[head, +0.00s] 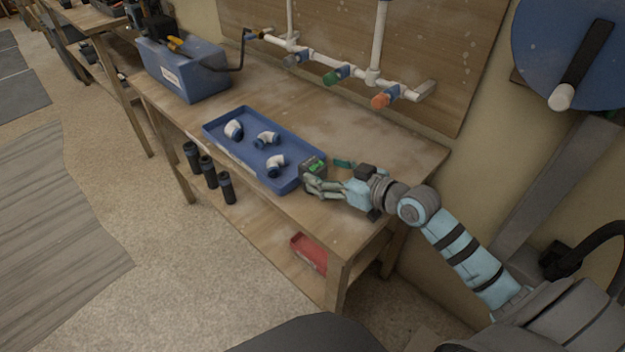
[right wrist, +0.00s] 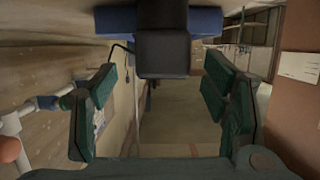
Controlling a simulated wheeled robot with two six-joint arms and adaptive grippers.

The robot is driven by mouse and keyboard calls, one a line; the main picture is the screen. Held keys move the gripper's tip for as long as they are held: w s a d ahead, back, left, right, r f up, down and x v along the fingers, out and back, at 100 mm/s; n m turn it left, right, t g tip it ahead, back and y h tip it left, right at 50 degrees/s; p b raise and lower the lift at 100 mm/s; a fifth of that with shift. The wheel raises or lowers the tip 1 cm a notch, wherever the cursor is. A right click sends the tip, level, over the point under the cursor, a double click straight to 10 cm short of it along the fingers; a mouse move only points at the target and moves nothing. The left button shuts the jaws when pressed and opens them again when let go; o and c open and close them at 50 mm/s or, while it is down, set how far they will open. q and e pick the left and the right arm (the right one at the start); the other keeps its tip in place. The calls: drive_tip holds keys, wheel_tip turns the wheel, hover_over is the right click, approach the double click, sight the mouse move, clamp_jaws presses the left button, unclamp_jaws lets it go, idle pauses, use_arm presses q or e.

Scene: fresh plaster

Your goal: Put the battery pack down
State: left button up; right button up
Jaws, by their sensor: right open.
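My right gripper (head: 328,175) is open around or just behind the pack, low over the bench. Its green fingers stand wide apart in the right wrist view (right wrist: 160,88). My left gripper is not in view.
The tray holds white elbow fittings (head: 266,139). The wooden bench (head: 400,150) has bare dusty room behind the tray. A blue toolbox (head: 185,70) stands at the far left end. White pipes with valves (head: 337,75) run along the back board. Dark cylinders (head: 209,170) and a red tray (head: 308,252) are lower down.

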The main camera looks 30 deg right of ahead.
sight(312, 167)
drive_tip(key=x, duration=0.3)
drive_tip(key=b+x, duration=0.1)
drive_tip(key=shift+w+a+r, duration=0.15)
drive_tip(key=shift+w+a, duration=0.15)
drive_tip(key=shift+w, duration=0.1)
drive_tip(key=shift+s+d, duration=0.1)
drive_tip(key=c, duration=0.4)
drive_tip(key=shift+r, duration=0.1)
drive_tip(key=c, duration=1.1)
